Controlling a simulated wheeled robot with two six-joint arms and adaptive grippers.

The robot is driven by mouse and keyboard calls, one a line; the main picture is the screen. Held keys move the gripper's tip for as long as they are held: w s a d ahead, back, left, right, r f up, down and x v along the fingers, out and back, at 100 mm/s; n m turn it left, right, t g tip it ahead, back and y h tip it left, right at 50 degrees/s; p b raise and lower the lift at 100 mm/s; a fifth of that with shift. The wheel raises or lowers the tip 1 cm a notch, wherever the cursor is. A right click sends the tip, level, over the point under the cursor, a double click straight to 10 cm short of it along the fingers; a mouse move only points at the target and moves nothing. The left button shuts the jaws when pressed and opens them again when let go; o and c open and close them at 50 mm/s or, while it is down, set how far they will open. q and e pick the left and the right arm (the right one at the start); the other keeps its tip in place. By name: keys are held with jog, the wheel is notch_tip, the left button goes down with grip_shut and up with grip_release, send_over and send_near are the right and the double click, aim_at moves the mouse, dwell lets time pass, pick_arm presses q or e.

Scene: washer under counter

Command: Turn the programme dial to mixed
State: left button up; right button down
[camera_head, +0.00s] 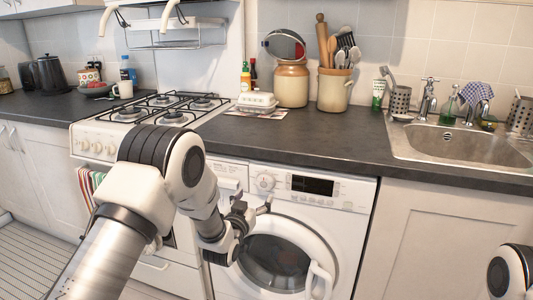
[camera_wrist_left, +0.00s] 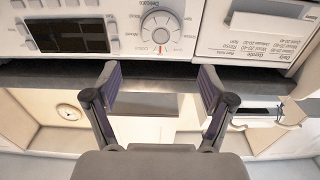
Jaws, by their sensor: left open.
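The programme dial (camera_head: 265,182) is a round white knob on the washer's front panel, between the detergent drawer and the dark display. In the left wrist view, the dial (camera_wrist_left: 160,27) shows with printing around it and a small red mark at its lower edge. My left gripper (camera_head: 255,203) is in front of the washer panel, close below the dial. In the wrist view, its two fingers (camera_wrist_left: 160,72) are spread apart, empty, and not touching the dial. My right gripper is out of view.
The washer's round door (camera_head: 274,262) lies below the left gripper, with its handle (camera_head: 320,279) at right. The dark counter (camera_head: 300,137) overhangs the panel. The display (camera_head: 312,185) and detergent drawer (camera_head: 228,176) flank the dial. The stove (camera_head: 110,135) stands at left.

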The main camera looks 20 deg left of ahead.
aim_at(264, 183)
pick_arm(q)
jog(key=w, duration=0.4)
jog(key=w+b, duration=0.1)
jog(key=w, duration=0.3)
jog(key=shift+d+f, duration=0.1)
jog(key=shift+f, duration=0.1)
jog(key=c, duration=1.1)
